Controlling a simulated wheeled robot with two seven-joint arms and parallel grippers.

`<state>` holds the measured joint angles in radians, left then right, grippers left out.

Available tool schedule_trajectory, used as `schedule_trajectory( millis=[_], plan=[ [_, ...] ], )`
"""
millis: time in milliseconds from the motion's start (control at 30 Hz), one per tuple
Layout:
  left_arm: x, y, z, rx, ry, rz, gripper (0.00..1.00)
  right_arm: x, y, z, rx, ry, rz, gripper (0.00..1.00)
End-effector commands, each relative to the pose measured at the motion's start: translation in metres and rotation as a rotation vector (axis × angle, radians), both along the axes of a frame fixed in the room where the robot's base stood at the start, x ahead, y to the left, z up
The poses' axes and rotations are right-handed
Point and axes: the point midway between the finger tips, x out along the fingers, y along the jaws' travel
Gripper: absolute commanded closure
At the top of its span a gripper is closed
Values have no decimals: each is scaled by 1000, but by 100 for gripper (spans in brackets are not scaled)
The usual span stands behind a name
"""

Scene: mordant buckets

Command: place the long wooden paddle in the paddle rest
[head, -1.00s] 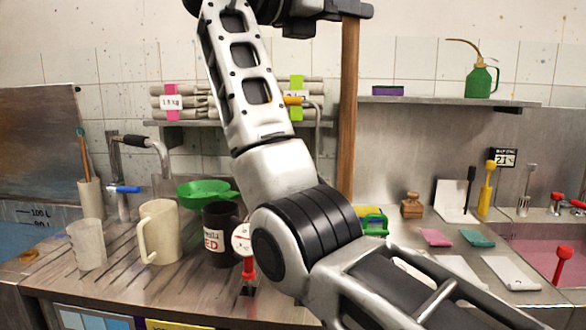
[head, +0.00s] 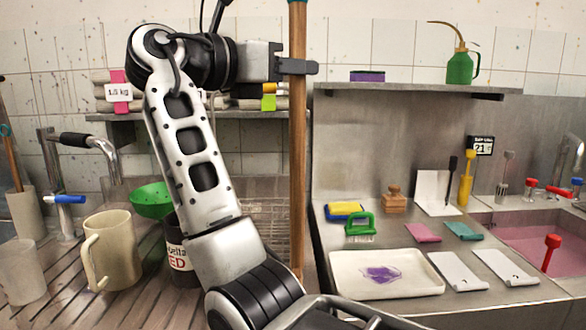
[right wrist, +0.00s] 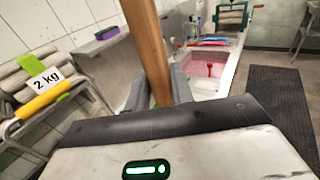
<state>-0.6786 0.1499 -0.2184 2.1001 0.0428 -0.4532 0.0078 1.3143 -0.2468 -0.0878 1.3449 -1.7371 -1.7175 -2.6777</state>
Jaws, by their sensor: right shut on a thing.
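The long wooden paddle (head: 298,150) stands nearly upright in the middle of the head view. My right gripper (head: 300,67) is shut around its shaft near the top of the picture. The paddle's top runs out of the picture, and its lower end is hidden behind my right arm. In the right wrist view the shaft (right wrist: 149,50) rises between the gripper's two fingers (right wrist: 157,92). I cannot make out a paddle rest in either view. My left gripper is not in view.
A white tray (head: 415,268) with a purple stain lies right of the paddle. A wall shelf (head: 420,89) is behind, and a pink-filled sink (head: 530,238) at the right.

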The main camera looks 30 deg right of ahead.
Motion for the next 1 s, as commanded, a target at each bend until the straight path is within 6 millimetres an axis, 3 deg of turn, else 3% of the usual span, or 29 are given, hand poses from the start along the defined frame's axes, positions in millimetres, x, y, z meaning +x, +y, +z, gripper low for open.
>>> schedule_trajectory(
  millis=[100, 400, 1000],
  plan=[
    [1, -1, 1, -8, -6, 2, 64, 0, 0, -35, -1, 2, -1, 100],
    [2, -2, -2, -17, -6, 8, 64, 0, 0, -109, -2, 2, -2, 100],
    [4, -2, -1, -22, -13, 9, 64, -1, 0, -173, -2, -2, -2, 100]
  ],
)
